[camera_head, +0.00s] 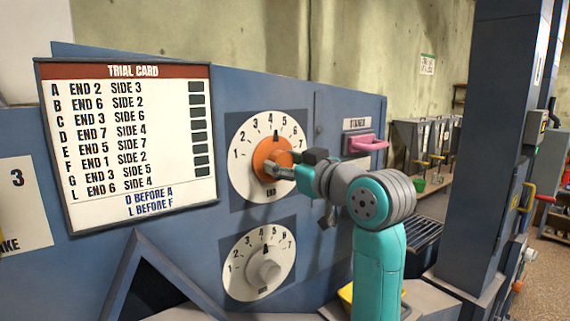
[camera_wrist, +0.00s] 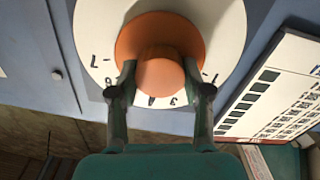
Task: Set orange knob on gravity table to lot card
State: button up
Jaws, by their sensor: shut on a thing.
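The orange knob (camera_head: 265,150) sits on a white dial (camera_head: 240,180) numbered 1 to 7 and labelled END. A dark mark stands near the top of the dial, close to 4; its exact reading is hard to tell. My gripper (camera_head: 284,168) is shut on the knob's raised middle part. In the wrist view, the gripper's fingers (camera_wrist: 159,84) straddle the knob (camera_wrist: 160,30). The card board (camera_head: 130,215), headed TRIAL CARD, hangs left of the dial and lists lettered rows of END and SIDE numbers. Blue text at its foot reads "D BEFORE A" and "L BEFORE F".
A second dial (camera_head: 238,285) with a grey knob (camera_head: 264,270) is below the orange one. A blue column (camera_head: 495,150) stands farther right, with bins (camera_head: 420,140) behind.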

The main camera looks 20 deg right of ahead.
jog(key=m, duration=0.4)
jog(key=shift+m, duration=0.4)
jog(key=o, duration=1.2)
jog(key=shift+c, duration=0.2)
jog(key=v, duration=1.2)
